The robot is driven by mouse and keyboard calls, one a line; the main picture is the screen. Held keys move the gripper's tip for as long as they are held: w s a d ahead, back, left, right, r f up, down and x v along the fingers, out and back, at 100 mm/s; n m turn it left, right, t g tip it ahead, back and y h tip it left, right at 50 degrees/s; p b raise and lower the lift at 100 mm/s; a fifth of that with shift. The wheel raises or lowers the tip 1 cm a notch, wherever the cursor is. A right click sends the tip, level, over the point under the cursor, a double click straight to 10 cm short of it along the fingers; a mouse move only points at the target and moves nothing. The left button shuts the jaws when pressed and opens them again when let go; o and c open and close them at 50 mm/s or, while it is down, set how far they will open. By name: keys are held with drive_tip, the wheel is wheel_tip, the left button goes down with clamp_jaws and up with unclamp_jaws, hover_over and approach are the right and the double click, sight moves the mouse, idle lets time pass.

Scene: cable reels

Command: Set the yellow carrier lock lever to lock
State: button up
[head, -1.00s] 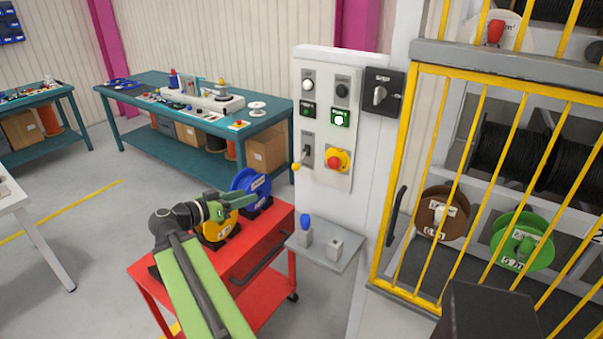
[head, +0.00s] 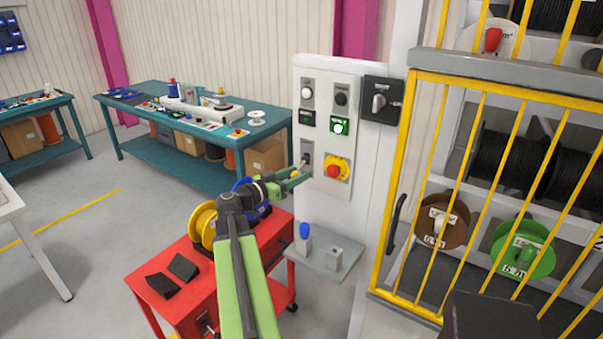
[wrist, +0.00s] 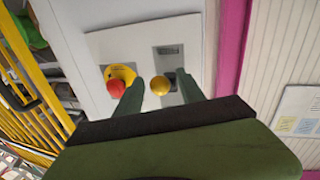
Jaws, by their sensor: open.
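The carrier lock lever has a yellow ball knob (wrist: 160,88) and sticks out of a grey plate (wrist: 170,60) on the white control panel. In the wrist view the knob lies between my two green fingers, with space on both sides. My gripper (wrist: 160,79) is open and empty; I cannot tell whether the knob is fully within the finger depth. In the head view my gripper (head: 301,175) reaches the lower left of the panel and partly covers the lever. The lever's marked positions are too small to read.
A red emergency stop (head: 334,170) on a yellow base sits just right of the lever. A small grey shelf (head: 325,258) with a blue-topped part is below. A red cart (head: 265,262) with yellow and blue reels stands under my arm. A yellow cage (head: 399,180) is at right.

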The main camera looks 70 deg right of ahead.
drive_tip(key=shift+x, duration=1.5)
clamp_jaws()
